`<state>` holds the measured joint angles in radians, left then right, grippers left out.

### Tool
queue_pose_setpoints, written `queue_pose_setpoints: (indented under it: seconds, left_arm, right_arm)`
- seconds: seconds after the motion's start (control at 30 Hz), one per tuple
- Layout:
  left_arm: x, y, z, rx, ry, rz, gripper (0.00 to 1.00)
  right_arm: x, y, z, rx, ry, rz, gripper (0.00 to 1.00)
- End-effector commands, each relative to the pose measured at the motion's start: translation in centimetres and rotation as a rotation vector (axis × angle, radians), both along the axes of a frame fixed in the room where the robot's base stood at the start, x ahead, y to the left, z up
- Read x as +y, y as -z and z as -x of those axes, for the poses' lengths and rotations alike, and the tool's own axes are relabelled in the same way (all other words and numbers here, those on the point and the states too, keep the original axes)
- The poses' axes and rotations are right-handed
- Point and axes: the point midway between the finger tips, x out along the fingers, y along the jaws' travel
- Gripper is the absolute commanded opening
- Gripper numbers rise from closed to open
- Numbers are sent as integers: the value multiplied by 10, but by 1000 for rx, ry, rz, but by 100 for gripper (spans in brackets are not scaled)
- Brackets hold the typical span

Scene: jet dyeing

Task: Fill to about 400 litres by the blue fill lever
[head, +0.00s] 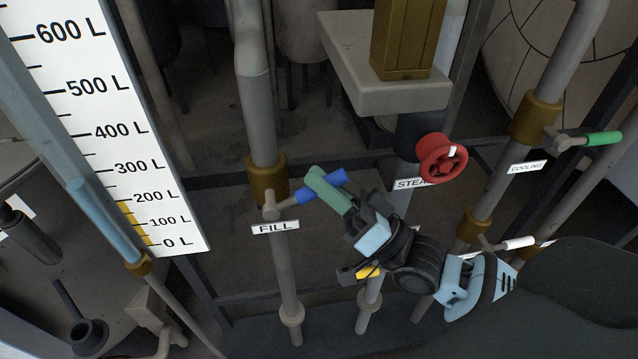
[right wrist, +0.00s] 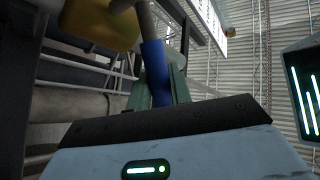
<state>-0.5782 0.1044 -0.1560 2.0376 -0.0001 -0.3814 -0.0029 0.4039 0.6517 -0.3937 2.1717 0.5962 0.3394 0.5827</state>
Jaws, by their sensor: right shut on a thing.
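The blue fill lever (head: 335,179) sticks out to the right and slightly up from its valve on the vertical pipe above the FILL label (head: 275,228). My right gripper (head: 318,184) has its green fingers shut on the blue lever. In the right wrist view the blue lever (right wrist: 154,72) stands between the green fingers. The white litre scale (head: 110,110) is at the left. Beside it, the light blue column in the sight tube (head: 105,220) has its top at roughly the 300 L mark, seen at an angle. My left gripper is not in view.
A red handwheel (head: 442,158) by the STEAM label is up and right of my right gripper. A green lever (head: 603,139) by the COOLING label (head: 527,167) and a white-handled lever (head: 519,243) are farther right. Vertical pipes stand close around my right arm.

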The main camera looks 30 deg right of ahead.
Motion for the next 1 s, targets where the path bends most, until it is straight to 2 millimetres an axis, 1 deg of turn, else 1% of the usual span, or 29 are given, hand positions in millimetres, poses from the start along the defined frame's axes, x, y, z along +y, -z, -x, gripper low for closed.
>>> queue_pose_setpoints:
  seconds: [0.43, 0.47, 0.6, 0.87, 1.0]
  left_arm:
    - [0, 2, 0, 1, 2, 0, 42]
    - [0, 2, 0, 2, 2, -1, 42]
    - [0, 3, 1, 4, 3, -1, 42]
    - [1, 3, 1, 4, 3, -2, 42]
    - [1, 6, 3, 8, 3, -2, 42]
  right_arm:
    - [0, 0, 0, -3, 0, -9, 0]
    - [0, 0, 0, -3, 0, -9, 24]
    - [0, 0, 0, -3, 0, -9, 42]
    - [0, 1, 0, -1, 0, -9, 42]
    - [-5, 6, 5, 1, 1, -7, 42]
